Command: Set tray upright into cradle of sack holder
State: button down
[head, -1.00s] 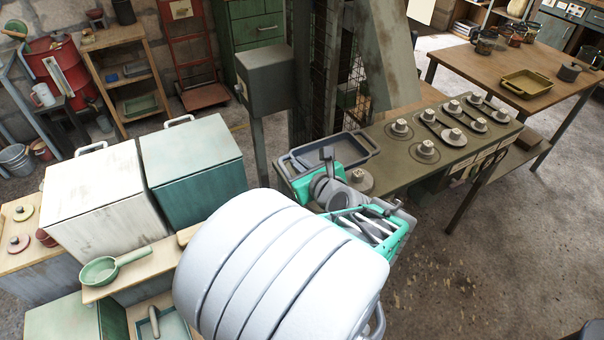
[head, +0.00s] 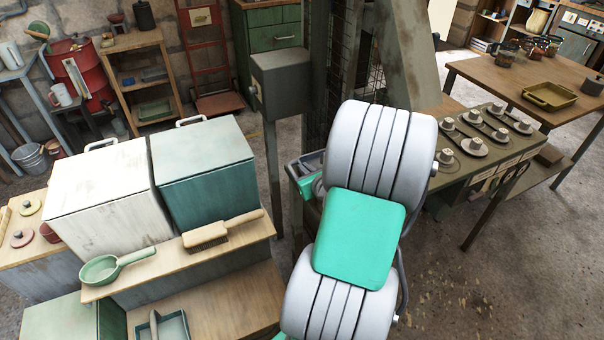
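My gripper is hidden behind my large white and teal arm links; only a bit of teal wrist shows beside the tray.
The machine bench (head: 476,152) carries several round knobs. An olive tray (head: 551,96) sits on the wooden table (head: 492,78) at right. White (head: 107,200) and teal (head: 203,165) bins, a brush (head: 222,232) and a green pan (head: 100,268) are at left. Open floor lies at lower right.

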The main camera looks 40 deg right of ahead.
jog(key=shift+r, duration=0.15)
jog(key=shift+f, duration=0.2)
jog(key=c, duration=1.7)
grip_release()
